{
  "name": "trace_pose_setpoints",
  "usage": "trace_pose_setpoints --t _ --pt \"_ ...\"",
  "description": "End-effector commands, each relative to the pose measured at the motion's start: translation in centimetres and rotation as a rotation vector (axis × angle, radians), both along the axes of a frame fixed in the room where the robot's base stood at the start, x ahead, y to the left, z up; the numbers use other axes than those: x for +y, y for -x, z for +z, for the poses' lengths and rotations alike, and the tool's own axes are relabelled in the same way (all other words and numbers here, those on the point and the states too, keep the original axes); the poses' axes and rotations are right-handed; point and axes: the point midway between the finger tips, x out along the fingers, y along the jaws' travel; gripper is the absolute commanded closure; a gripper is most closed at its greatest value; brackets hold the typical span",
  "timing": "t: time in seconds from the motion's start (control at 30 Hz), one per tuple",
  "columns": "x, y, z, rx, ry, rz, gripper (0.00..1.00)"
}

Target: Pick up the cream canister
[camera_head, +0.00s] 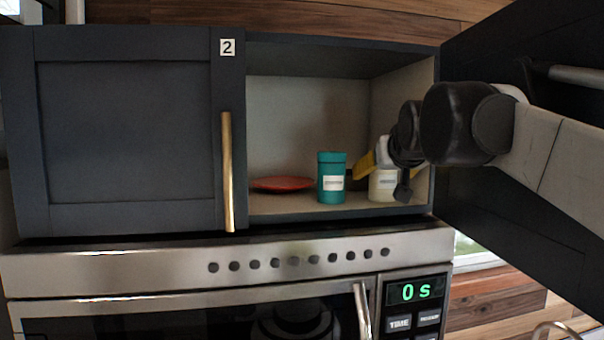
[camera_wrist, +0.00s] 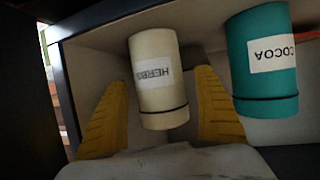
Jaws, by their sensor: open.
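The cream canister (camera_head: 383,187) stands on the cabinet shelf at its right end, partly hidden by my gripper in the head view. In the wrist view the cream canister (camera_wrist: 157,75) carries a label reading HERBS and shows between my two yellow fingers. My gripper (camera_wrist: 165,105) is open, with one finger on each side of the canister. A gap shows between the canister and the left finger; the right finger is close to it, and I cannot tell whether they touch.
A teal canister (camera_head: 331,178) labelled COCOA (camera_wrist: 264,60) stands just beside the right finger in the wrist view. A red plate (camera_head: 283,184) lies further left on the shelf. The left cabinet door (camera_head: 125,130) is shut; the right door (camera_head: 500,150) is open. A microwave (camera_head: 180,270) is below.

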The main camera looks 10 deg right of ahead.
Motion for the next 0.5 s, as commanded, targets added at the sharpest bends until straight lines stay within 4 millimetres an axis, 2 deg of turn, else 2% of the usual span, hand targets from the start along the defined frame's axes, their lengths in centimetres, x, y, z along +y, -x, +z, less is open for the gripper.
trace_pose_setpoints --t 0.03,0.07,0.2,0.27,0.5 --pt "0.00 0.04 -0.01 0.000 0.000 0.000 0.20" --pt "0.01 0.03 -0.01 0.000 0.000 0.000 0.25" --pt "0.01 0.04 0.00 0.000 0.000 0.000 0.68" --pt "0.01 0.04 0.00 0.000 0.000 0.000 0.84" --pt "0.00 0.05 0.00 0.001 0.000 0.000 0.85"
